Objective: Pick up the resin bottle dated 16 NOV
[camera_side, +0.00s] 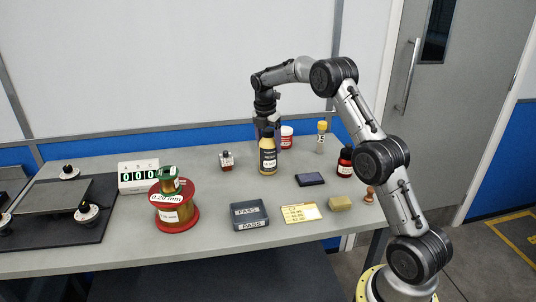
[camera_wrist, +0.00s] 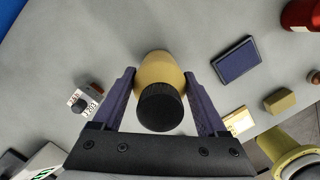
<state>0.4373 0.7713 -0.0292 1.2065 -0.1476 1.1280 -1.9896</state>
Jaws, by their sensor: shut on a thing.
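An amber-yellow bottle with a black cap and a dark label (camera_side: 268,157) stands upright on the grey bench in the side view. Its label is too small to read a date. My gripper (camera_side: 267,133) is above and around it. In the wrist view the bottle (camera_wrist: 155,68) is between my two purple fingers, with its black ribbed cap towards the camera. My gripper (camera_wrist: 160,92) is shut on this bottle. I cannot tell whether its base touches the bench. A dark red bottle with a black cap (camera_side: 345,162) stands to the right, its label also unreadable.
A white-and-red tub (camera_side: 287,137) and a yellow-capped vial (camera_side: 321,138) stand behind. A stamp (camera_side: 226,160) is left, a dark blue pad (camera_side: 310,179) right. A PASS tray (camera_side: 249,215), yellow card (camera_side: 300,212) and wire spools (camera_side: 174,208) are in front.

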